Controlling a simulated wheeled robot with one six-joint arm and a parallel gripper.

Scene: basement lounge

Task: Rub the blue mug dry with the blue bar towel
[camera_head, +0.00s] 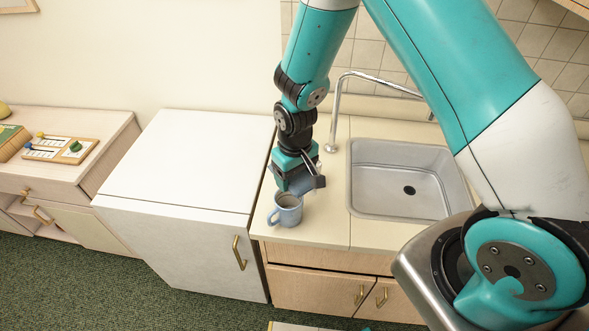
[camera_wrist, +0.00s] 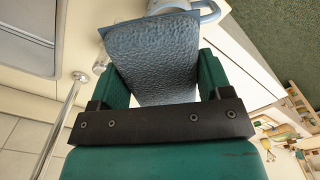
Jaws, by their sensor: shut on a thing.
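The blue mug (camera_head: 287,211) stands upright near the front left corner of the sink counter, with its handle to the left. My gripper (camera_head: 304,184) is just above and behind the mug, pointing down. It is shut on the blue bar towel (camera_wrist: 155,55), a textured sheet spread between the green fingers in the wrist view. A little of the towel (camera_head: 302,186) also shows in the head view. In the wrist view the mug (camera_wrist: 210,13) is mostly hidden behind the towel's far edge. I cannot tell whether towel and mug touch.
The steel sink (camera_head: 408,182) lies right of the mug, with a tall curved faucet (camera_head: 336,112) behind it. A white cabinet (camera_head: 188,165) stands left of the counter. The counter's front edge is close to the mug.

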